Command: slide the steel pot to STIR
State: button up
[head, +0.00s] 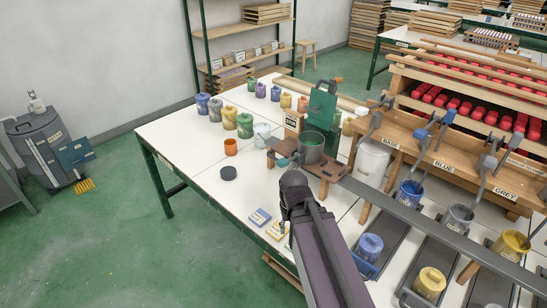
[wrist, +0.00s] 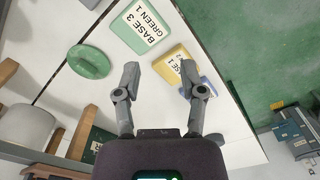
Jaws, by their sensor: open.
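A grey steel pot (head: 312,148) with green inside stands upright on a wooden stand below a green machine (head: 322,108) in the head view. A small sign (head: 291,121), too small to read surely, is at the machine's left. My gripper (wrist: 159,73) is open and empty in the wrist view, pointing down over cards on the white table. In the head view my arm hides most of the gripper, which is in front of the pot and apart from it. The pot cannot be made out surely in the wrist view.
Below my gripper lie a green-edged card (wrist: 142,32) reading BASE 3 GREEN 1, a yellow card (wrist: 172,62) and a green disc (wrist: 89,62). A grey rail (head: 410,213) runs right.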

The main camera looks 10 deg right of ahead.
jog(key=shift+w+f, duration=0.1)
